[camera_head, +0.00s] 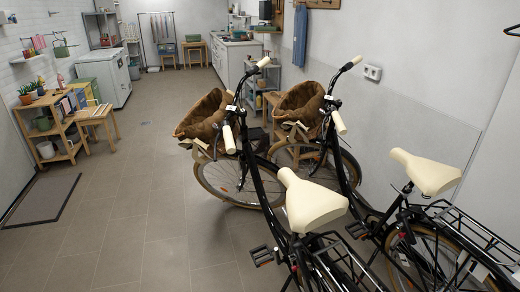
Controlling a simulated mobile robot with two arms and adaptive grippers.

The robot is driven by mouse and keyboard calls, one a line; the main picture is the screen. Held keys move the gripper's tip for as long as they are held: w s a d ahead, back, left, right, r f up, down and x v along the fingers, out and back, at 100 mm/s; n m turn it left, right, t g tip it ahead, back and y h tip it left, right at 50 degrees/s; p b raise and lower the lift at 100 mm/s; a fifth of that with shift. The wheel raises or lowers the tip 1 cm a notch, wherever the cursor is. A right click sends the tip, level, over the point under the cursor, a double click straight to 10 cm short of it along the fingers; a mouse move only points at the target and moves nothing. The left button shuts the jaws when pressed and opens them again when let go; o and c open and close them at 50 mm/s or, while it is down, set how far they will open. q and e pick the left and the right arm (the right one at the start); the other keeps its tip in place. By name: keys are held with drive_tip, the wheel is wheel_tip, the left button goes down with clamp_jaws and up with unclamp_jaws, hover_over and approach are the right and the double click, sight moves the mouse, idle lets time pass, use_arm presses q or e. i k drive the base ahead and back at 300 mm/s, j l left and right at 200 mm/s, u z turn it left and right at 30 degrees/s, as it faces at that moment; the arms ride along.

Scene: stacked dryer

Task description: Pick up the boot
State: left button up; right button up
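I see no boot that I can make out in the head view. Neither of my grippers is in view. Two black bicycles with cream saddles stand side by side in front of me, the nearer one (265,188) and the one by the wall (350,185). Each has a brown basket at its handlebars, the left basket (203,115) and the right basket (300,103). What lies inside the baskets cannot be told.
The tiled floor (150,165) is clear left of the bicycles. A wooden shelf (50,130) with pots and books stands along the left wall, near a dark mat (42,199). White cabinets (233,58) stand at the back. A grey wall bounds the right.

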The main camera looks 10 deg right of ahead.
sight(264, 142)
drive_tip(key=i+j+u, duration=0.25)
drive_tip(key=i, duration=0.25)
drive_tip(key=i+j+u, duration=0.2)
drive_tip(key=i+j, duration=0.2)
drive_tip(key=i+j+u, duration=0.25)
drive_tip(key=i, duration=0.4)
drive_tip(key=i+u, duration=0.25)
drive_tip(key=i, duration=0.25)
drive_tip(key=i+z, duration=0.15)
drive_tip(key=i, duration=0.6)
drive_tip(key=i+z, duration=0.1)
drive_tip(key=i, duration=0.6)
drive_tip(key=i+j+z, duration=0.15)
drive_tip(key=i, duration=0.6)
drive_tip(key=i+z, duration=0.15)
drive_tip(key=i, duration=0.4)
drive_tip(key=i+z, duration=0.15)
drive_tip(key=i, duration=0.35)
drive_tip(key=i+j+z, duration=0.15)
drive_tip(key=i, duration=0.4)
drive_tip(key=i+j+z, duration=0.15)
drive_tip(key=i, duration=0.35)
drive_tip(key=i+l+z, duration=0.2)
drive_tip(key=i, duration=0.2)
drive_tip(key=i+l+z, duration=0.2)
drive_tip(key=i, duration=0.25)
drive_tip(key=i+l+z, duration=0.2)
drive_tip(key=i, duration=0.25)
